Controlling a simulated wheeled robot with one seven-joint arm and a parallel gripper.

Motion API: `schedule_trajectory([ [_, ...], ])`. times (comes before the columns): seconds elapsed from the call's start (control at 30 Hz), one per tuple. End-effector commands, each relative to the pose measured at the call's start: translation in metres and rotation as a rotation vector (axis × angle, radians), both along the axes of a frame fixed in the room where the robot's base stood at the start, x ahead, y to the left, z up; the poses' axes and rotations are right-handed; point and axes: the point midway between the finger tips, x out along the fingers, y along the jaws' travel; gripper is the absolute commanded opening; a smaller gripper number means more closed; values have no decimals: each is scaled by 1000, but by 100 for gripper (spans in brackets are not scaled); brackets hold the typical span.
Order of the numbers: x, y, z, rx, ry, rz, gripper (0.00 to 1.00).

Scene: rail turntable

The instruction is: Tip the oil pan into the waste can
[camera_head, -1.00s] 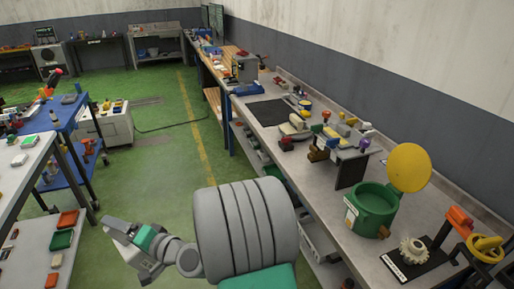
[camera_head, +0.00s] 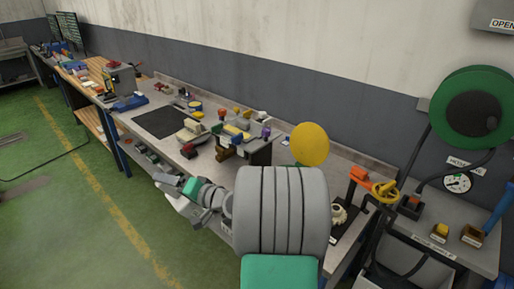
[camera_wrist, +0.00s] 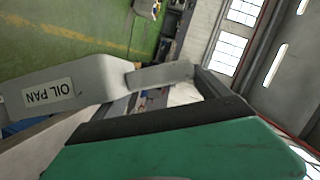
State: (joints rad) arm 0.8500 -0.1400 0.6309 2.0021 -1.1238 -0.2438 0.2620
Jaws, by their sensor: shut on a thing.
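My gripper (camera_wrist: 203,84) is shut on the grey handle of the oil pan (camera_wrist: 92,80) in the wrist view. The pan's white OIL PAN label reads upside down there. The inside of the pan is not visible, so I cannot tell what it holds. In the head view my gripper (camera_head: 178,190) is in front of the long bench, left of my large grey arm link. The waste can's round yellow lid (camera_head: 310,145) stands raised above that link. The green can body is hidden behind my arm. My gripper and the pan are apart from the can, to its left.
The long bench (camera_head: 165,92) runs along the wall. A dark mat (camera_head: 160,122) and several tools lie on it. A cream gear (camera_head: 338,215) and a yellow handwheel (camera_head: 385,190) stand right of the can. A green hose reel (camera_head: 475,105) hangs at right.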

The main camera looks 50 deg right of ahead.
Motion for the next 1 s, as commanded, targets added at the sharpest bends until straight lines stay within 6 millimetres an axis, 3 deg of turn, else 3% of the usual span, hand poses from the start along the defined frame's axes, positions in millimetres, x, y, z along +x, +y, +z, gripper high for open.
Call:
schedule_trajectory([
  [0.03, -4, -34, 14, -42, 2, -17, 21],
  [0.2, -38, -138, 42, -198, 21, -36, 21],
  [0.3, -65, -184, 52, -273, 30, -43, 21],
  [0.4, -88, -213, 57, -322, 37, -48, 21],
  [0.57, -103, -229, 60, -358, 41, -51, 21],
  [1.0, -101, -215, 29, -555, 63, -49, 21],
])
